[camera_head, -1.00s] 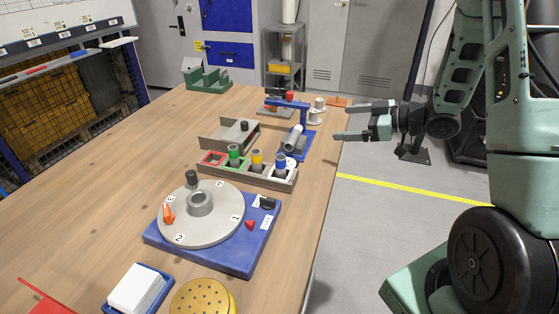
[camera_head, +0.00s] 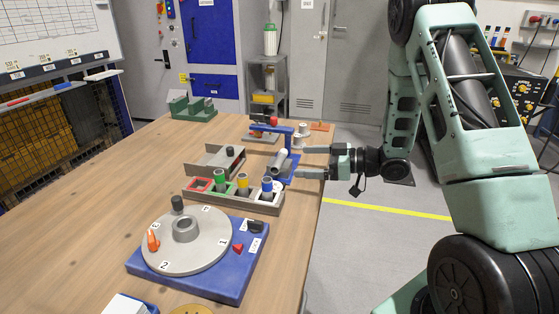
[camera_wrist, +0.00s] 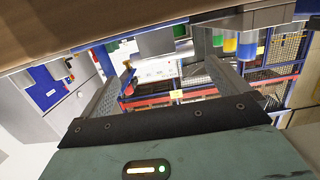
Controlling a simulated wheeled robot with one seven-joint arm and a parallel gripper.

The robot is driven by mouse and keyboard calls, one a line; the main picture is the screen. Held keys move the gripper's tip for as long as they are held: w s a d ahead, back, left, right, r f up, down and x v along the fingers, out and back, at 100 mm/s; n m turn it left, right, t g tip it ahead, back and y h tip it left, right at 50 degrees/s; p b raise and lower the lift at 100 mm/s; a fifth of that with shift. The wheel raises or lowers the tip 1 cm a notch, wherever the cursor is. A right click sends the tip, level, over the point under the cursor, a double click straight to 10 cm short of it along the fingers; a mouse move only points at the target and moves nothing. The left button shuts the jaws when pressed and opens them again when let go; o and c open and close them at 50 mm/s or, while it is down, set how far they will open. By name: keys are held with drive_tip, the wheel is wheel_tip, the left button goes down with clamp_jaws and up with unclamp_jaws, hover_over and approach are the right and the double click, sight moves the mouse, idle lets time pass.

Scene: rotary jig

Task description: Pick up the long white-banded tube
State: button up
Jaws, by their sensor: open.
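A light grey tube (camera_head: 280,159) leans at a slant in a blue stand (camera_head: 287,172) near the table's right edge. It may be the white-banded one, but I cannot make out a band. Short tubes with green (camera_head: 220,178), yellow (camera_head: 242,182) and blue (camera_head: 267,186) colouring stand upright in a grey rack (camera_head: 225,200) nearer the front. My gripper (camera_head: 304,162) is open and empty, pointing left, with its fingertips just right of the blue stand. In the wrist view both fingers (camera_wrist: 160,85) are spread with nothing between them; coloured tube ends show at upper right.
A blue-based rotary jig (camera_head: 212,276) with a grey disc stands in front of the rack. A grey tray (camera_head: 214,163) lies behind the rack. A green holder (camera_head: 193,108) stands far left.

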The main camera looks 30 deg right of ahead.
sight(284, 160)
drive_tip(key=shift+p+x, duration=0.35)
drive_tip(key=shift+x, duration=2.55)
drive_tip(key=shift+a+r, duration=0.1)
drive_tip(key=shift+r, duration=0.1)
drive_tip(key=c, duration=0.7)
